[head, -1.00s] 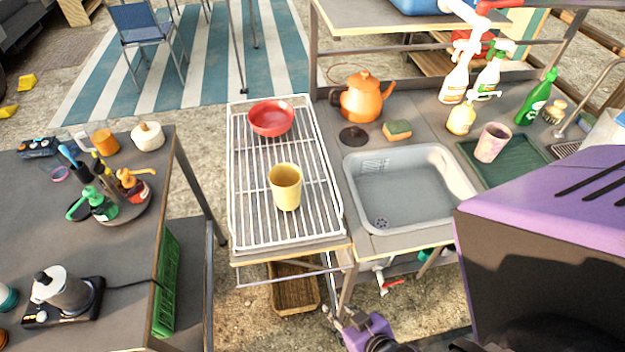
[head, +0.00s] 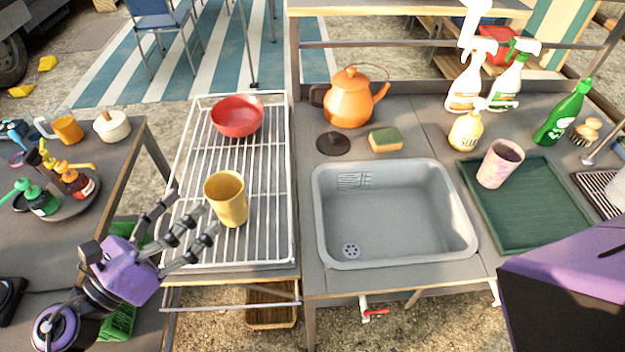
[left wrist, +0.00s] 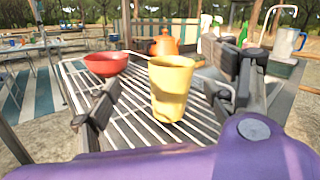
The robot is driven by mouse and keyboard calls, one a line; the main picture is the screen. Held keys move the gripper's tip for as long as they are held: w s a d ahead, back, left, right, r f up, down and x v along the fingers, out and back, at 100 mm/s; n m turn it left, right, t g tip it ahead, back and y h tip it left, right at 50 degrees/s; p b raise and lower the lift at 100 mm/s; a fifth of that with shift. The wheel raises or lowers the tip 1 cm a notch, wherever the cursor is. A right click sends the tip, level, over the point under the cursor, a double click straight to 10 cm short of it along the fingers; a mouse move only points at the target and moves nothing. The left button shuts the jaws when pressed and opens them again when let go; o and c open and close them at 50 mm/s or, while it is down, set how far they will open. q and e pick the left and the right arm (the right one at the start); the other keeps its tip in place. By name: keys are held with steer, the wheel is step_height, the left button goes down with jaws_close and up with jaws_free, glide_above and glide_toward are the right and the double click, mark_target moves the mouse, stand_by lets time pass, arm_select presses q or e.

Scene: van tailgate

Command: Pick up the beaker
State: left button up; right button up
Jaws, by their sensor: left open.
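A yellow beaker (head: 227,199) stands upright on the white wire rack (head: 190,150), left of the sink. My left gripper (head: 190,220) is open and empty, just left of and in front of the beaker, with its fingers pointing toward it. In the left wrist view the beaker (left wrist: 172,88) stands ahead between the spread fingers (left wrist: 165,100), and I see no grip on it. A pink mottled cup (head: 499,165) stands on the green tray (head: 535,215) right of the sink. My right gripper is not in view.
A red bowl (head: 237,117) sits behind the beaker on the rack. An orange kettle (head: 350,98), a sponge (head: 385,139) and the grey sink (head: 390,220) are to the right. A side table (head: 50,240) with bottles and a mug stands left, across a gap.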

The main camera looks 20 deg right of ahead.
mark_target(240, 183)
arm_select(q)
steer(key=m, duration=0.1)
steer(key=f+m+g, duration=0.1)
steer(key=shift+s+d+m, duration=0.3)
steer(key=shift+d, duration=0.05)
steer(key=shift+d+f+m+g, duration=0.1)
steer(key=shift+d+m+g, duration=0.1)
steer(key=shift+m+g, duration=0.25)
steer(key=x, duration=0.2)
steer(key=p+x, duration=0.1)
steer(key=x, duration=0.1)
steer(key=p+x, duration=0.1)
steer(key=x, duration=0.2)
steer(key=shift+f, duration=0.4)
steer(key=shift+w+d+f, duration=0.1)
steer(key=shift+d, duration=0.05)
steer(key=c, duration=1.1)
steer(key=shift+c, duration=0.6)
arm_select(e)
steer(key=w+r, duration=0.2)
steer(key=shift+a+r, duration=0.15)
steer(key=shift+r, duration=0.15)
